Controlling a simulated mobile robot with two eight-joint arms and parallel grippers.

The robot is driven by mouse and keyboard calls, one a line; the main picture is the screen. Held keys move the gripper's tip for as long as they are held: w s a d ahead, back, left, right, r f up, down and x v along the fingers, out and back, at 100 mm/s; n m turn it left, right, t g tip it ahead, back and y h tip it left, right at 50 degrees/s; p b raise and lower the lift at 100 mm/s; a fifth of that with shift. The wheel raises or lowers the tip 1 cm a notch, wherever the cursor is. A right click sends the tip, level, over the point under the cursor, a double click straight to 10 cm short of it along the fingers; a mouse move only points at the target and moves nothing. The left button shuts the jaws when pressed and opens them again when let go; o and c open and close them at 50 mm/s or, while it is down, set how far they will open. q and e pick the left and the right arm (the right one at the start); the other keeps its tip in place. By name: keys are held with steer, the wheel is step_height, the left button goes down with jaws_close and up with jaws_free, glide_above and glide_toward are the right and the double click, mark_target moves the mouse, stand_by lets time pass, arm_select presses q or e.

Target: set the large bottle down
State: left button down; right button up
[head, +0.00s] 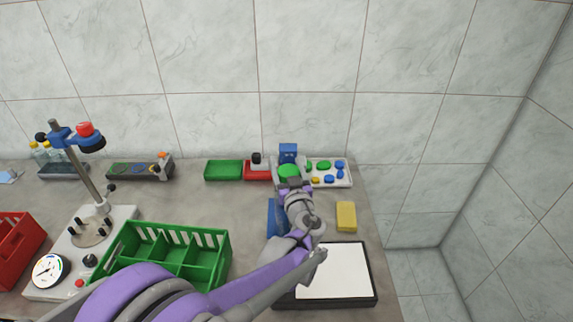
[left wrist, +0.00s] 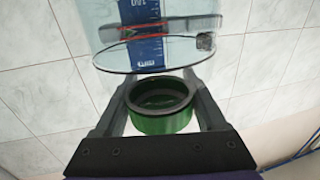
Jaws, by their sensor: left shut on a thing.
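The large bottle shows in the left wrist view as a clear glass body (left wrist: 90,22) with a blue label, beyond a green ring-shaped part (left wrist: 165,122) with a dark rim. My left gripper (left wrist: 158,100) has its fingers on both sides of this green part and is shut on it. In the head view, my left gripper (head: 291,184) is at the back right of the counter. A green round top (head: 289,172) and a blue patch (head: 288,150) show just beyond it. My arm hides what lies beneath; I cannot tell if the bottle touches the counter. My right gripper is not in view.
A white tray of coloured caps (head: 346,181) is right of the gripper, red (head: 252,177) and green (head: 223,170) trays left. A yellow sponge (head: 346,216), a blue item (head: 272,218) and a dark-framed white pad (head: 350,270) lie nearer. A green crate (head: 215,270) stands left.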

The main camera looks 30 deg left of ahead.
arm_select(q)
steer(key=shift+f, duration=0.1)
jaws_free()
steer(key=shift+s+d+r, duration=0.1)
steer(key=shift+r, duration=0.1)
steer(key=v, duration=1.2)
steer(key=s+a+f+m+g+h, duration=0.35)
steer(key=s+f+g, duration=0.25)
steer(key=s+f, duration=0.35)
steer(key=s+d+f+m+g+h, duration=0.2)
steer(key=s+d+f+m+h, duration=0.3)
steer(key=s+d+h, duration=0.3)
steer(key=s+d+f, duration=0.1)
steer(key=s+d, duration=0.1)
steer(key=d, duration=0.1)
steer(key=shift+s+d+h, duration=0.25)
steer(key=shift+s+h, duration=0.1)
